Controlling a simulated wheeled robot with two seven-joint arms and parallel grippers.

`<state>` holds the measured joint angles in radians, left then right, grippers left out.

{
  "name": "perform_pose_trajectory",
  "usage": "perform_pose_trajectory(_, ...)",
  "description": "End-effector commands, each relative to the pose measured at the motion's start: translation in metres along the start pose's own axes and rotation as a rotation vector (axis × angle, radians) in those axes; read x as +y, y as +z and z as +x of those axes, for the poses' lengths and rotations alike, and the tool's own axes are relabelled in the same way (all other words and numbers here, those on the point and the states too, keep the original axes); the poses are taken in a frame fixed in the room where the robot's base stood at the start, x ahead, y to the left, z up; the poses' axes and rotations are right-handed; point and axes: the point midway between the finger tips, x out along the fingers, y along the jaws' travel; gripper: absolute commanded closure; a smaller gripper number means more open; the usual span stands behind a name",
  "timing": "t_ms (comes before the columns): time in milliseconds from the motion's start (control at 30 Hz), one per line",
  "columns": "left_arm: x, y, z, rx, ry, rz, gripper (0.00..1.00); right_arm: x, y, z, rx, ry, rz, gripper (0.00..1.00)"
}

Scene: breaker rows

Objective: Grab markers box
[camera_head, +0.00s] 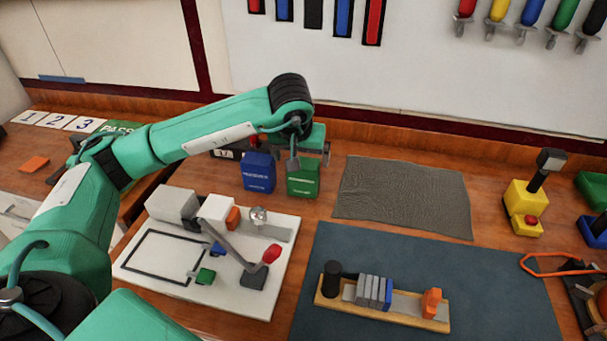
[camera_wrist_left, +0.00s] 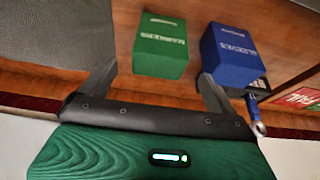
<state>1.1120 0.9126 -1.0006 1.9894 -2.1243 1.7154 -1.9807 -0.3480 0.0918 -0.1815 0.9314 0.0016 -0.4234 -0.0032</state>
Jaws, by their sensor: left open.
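The markers box is a green box (camera_head: 303,181) with white lettering, standing on the wooden table just right of a blue box. It also shows in the left wrist view (camera_wrist_left: 162,45), beyond and between my fingertips. My left gripper (camera_head: 311,154) is open and empty, at the back of the green box in the head view. In the left wrist view its two fingers (camera_wrist_left: 157,80) are spread wide, apart from the box. Part of the box's top is hidden behind the gripper in the head view. My right gripper is in neither view.
The blue box (camera_head: 259,173), lettered SLEEVES in the left wrist view (camera_wrist_left: 232,53), stands close beside the green one, near one finger. A grey cloth (camera_head: 405,195) lies to the right. A white fixture board (camera_head: 150,262) and a blue-grey mat (camera_head: 480,285) lie in front.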

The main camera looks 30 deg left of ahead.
Motion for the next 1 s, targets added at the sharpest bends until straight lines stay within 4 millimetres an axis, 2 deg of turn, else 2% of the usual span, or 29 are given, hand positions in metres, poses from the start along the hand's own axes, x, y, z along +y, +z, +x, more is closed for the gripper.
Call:
perform_pose_trajectory(100, 0.0, 0.0, 0.015, -0.002, 0.001, 0.0, 0.06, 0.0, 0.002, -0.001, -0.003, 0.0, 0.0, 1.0)
perform_pose_trajectory(333, 0.001, 0.0, 0.031, -0.003, 0.0, -0.001, 0.06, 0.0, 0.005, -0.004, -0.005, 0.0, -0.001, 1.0)
perform_pose_trajectory(600, 0.001, 0.001, 0.067, -0.002, 0.0, -0.001, 0.06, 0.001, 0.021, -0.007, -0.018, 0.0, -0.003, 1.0)
perform_pose_trajectory(900, 0.001, 0.001, 0.073, 0.001, 0.001, 0.0, 0.06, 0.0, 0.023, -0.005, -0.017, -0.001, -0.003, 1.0)
perform_pose_trajectory(1000, 0.001, 0.001, 0.073, 0.001, 0.001, 0.0, 0.24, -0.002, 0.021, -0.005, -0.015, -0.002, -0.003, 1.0)
